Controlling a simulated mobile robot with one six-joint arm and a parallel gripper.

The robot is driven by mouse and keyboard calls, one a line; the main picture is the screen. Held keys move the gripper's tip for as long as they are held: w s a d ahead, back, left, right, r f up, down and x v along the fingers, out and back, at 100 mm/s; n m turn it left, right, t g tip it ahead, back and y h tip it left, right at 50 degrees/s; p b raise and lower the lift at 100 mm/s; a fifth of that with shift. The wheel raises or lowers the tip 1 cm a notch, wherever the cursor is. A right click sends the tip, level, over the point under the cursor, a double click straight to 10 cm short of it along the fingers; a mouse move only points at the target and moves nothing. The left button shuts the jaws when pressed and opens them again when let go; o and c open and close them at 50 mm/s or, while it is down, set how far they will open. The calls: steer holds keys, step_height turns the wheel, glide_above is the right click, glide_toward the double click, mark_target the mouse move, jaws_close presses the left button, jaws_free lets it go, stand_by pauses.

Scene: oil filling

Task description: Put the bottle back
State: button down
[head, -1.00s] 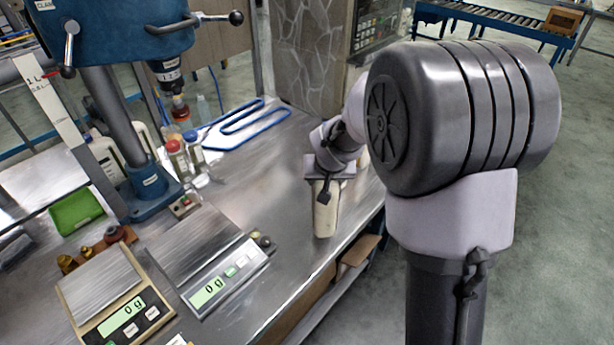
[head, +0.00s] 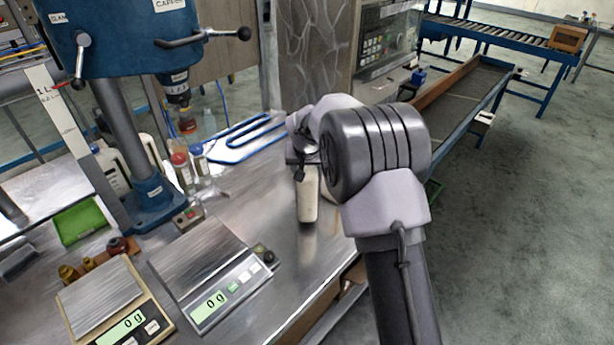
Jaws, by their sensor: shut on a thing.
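My gripper (head: 305,160) is over the right part of the metal worktop, partly covered by my own arm. A cream-white bottle (head: 308,200) hangs upright below it, and the jaws are shut on the bottle's upper part. The bottle's base is close to the worktop (head: 262,205); I cannot tell whether it touches. Another pale shape (head: 331,196) shows just behind the bottle, mostly hidden by my arm.
Two scales (head: 222,300) (head: 120,318) reading 0 g stand at the front left. A blue drill press (head: 150,190), small red- and blue-capped bottles (head: 182,168) and a blue looped rack (head: 245,140) are behind. The worktop's right edge drops to the floor.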

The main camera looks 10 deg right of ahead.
steer(key=shift+f+b, duration=0.45)
steer(key=shift+f, duration=0.9)
steer(key=shift+f, duration=0.2)
steer(key=shift+c, duration=2.4)
jaws_free()
